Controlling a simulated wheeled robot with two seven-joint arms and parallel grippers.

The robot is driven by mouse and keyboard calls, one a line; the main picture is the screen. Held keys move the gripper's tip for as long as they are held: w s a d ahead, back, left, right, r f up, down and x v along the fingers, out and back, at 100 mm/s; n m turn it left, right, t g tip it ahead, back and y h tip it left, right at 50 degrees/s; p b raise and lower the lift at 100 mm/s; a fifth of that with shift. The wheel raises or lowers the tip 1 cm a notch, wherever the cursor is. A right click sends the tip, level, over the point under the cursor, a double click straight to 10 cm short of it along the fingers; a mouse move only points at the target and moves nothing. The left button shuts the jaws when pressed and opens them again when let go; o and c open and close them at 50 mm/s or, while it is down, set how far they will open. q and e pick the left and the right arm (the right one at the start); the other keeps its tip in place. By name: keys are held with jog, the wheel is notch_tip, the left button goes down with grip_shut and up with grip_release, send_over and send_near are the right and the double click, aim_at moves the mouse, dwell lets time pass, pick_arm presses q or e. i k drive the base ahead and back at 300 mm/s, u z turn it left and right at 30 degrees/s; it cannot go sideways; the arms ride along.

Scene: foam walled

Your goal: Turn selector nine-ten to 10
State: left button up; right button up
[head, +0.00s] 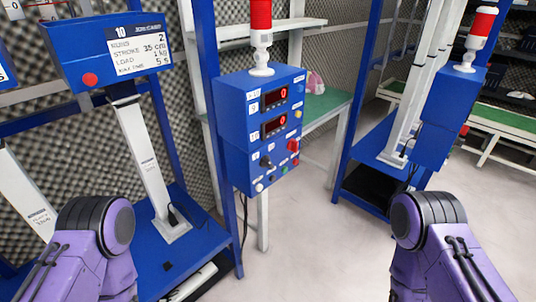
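A blue control box (243,136) hangs on the blue frame post near the middle of the head view. Its front carries two red digital displays, the upper (275,95) and the lower (275,126), each seeming to read 0, with small white labels beside them. A small dark knob (266,161) sits on the lower front and looks like the selector. Its pointing direction and markings are too small to read. My purple arms show at the lower left and lower right, both apart from the box. Neither gripper is in view.
A red knob (293,145), a green button (284,170) and a white button (259,187) sit close to the dark knob. A red beacon (260,16) tops the box. A blue station panel (108,50) stands left. Grey floor (310,240) in front is clear.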

aim_at(265, 161)
jog(key=u, duration=0.25)
jog(key=k, duration=0.7)
jog(key=u, duration=0.6)
jog(key=k, duration=0.4)
jog(key=z, duration=1.2)
jog(key=i, duration=1)
jog(key=z, duration=0.4)
